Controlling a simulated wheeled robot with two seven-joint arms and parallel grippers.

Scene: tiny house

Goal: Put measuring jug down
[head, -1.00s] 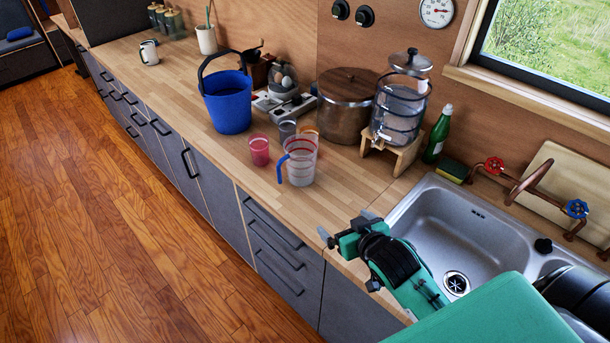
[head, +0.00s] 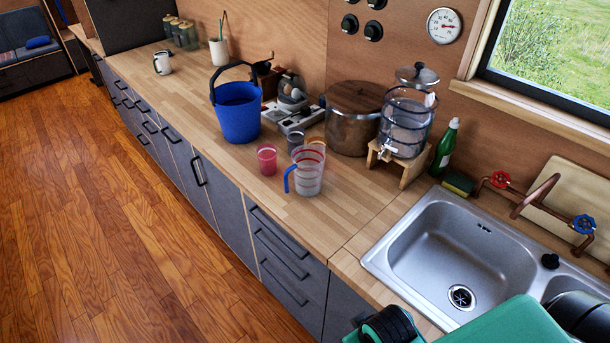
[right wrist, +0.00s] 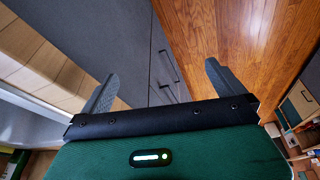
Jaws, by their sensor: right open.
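The measuring jug (head: 308,172) is clear with red rings and a blue handle on its left. It stands upright on the wooden counter (head: 345,222), with no gripper touching it. My right gripper (right wrist: 159,72) is open and empty in the right wrist view, with the counter front and floor beyond its fingers. In the head view only part of my right arm shows at the bottom edge, below and right of the jug; its fingers are out of that view. My left gripper is in neither view.
A pink cup (head: 267,160) and a grey cup (head: 295,140) stand close to the jug. A blue bucket (head: 238,113), a lidded pot (head: 354,122) and a glass dispenser (head: 404,125) are behind. The sink (head: 455,250) is at right. Counter in front of the jug is clear.

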